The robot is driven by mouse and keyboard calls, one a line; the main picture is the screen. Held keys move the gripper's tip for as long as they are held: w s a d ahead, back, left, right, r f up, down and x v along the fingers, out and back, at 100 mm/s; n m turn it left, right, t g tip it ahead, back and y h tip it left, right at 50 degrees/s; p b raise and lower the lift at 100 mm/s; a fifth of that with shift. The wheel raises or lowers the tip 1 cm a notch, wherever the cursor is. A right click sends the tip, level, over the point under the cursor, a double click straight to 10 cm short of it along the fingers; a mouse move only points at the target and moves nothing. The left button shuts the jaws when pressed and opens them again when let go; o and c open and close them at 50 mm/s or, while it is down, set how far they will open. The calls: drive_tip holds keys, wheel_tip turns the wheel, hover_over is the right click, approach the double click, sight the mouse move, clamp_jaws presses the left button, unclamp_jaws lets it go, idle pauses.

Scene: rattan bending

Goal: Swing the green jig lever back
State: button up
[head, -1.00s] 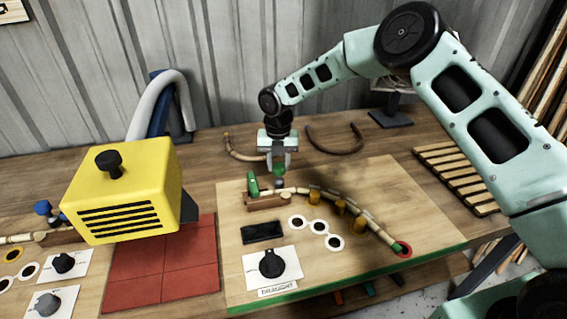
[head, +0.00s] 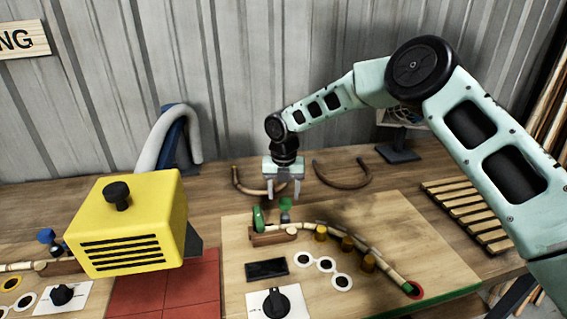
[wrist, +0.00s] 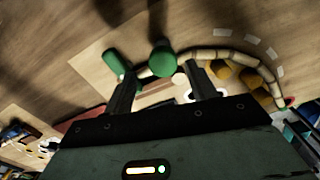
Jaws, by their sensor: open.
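On the wooden jig board (head: 430,236), a green upright handle (head: 258,219) stands at the left end of a brown clamp block (head: 275,236). Just right of it and behind the block, a green knob (head: 285,203) sits above a grey base. I cannot tell which green part is the jig lever. My gripper (head: 283,192) is open and empty, pointing down just above the green knob. In the wrist view the green knob (wrist: 162,58) lies ahead between the two open fingers, and the green handle (wrist: 115,62) is beyond the left finger. A jointed cane (head: 345,243) curves from the block along the jig.
Yellow-brown pegs (head: 347,243) line the cane's curve. A black dial (head: 275,302) and a dark pad (head: 266,269) are in front. A yellow machine (head: 125,225) stands at left. Bent rattan pieces (head: 343,185) lie behind. A slatted rack (head: 467,212) is at right.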

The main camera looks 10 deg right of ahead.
wheel_tip(320, 180, up, 15)
drive_tip(key=b, duration=0.2)
idle(0.3)
drive_tip(key=s+a+r+m, duration=0.1)
drive_tip(key=s+a+m, duration=0.3)
drive_tip(key=s, duration=0.6)
drive_tip(key=s+a+r+m, duration=0.1)
drive_tip(key=s+a+m, duration=0.3)
drive_tip(key=s, duration=0.5)
drive_tip(key=s+d+f+m, duration=0.2)
drive_tip(key=s+d+m, duration=0.3)
drive_tip(key=s+m, duration=0.4)
drive_tip(key=s+d+f+m, duration=0.2)
drive_tip(key=s+d+m, duration=0.3)
drive_tip(key=s+m, duration=0.4)
drive_tip(key=s, duration=0.5)
drive_tip(key=shift+y, duration=0.3)
